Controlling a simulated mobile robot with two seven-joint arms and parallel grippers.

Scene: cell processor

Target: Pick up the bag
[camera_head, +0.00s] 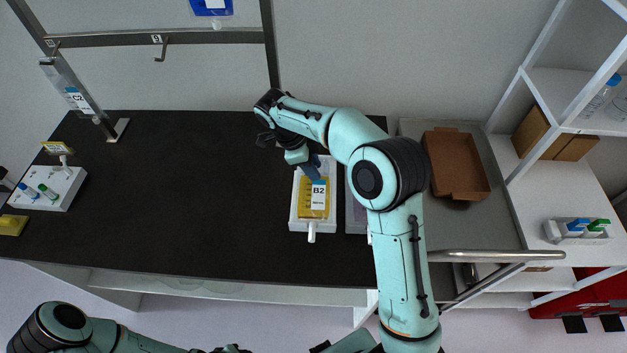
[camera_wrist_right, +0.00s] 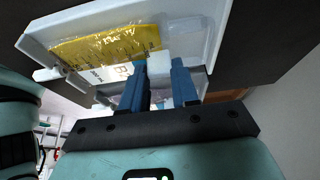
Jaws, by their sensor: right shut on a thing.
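The bag (camera_head: 304,197) is yellow with a white label marked B2. It lies in a shallow white tray (camera_head: 299,226) on the black bench, with a white port sticking out towards the front. My right gripper (camera_head: 311,172) is at the bag's back end, coming from above. In the right wrist view, the blue fingers (camera_wrist_right: 160,85) are shut on a whitish end of the bag, whose yellow body (camera_wrist_right: 105,45) lies along the tray. The exact grip is partly hidden. My left arm shows at the lower left, but its gripper is out of view.
A grey tray (camera_head: 355,215) is beside the white one, partly behind my right arm. A brown box (camera_head: 455,165) sits on a metal cart (camera_head: 505,228) at the right. A metal frame with hooks (camera_head: 160,45) stands at the back left. The bench's left middle is clear.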

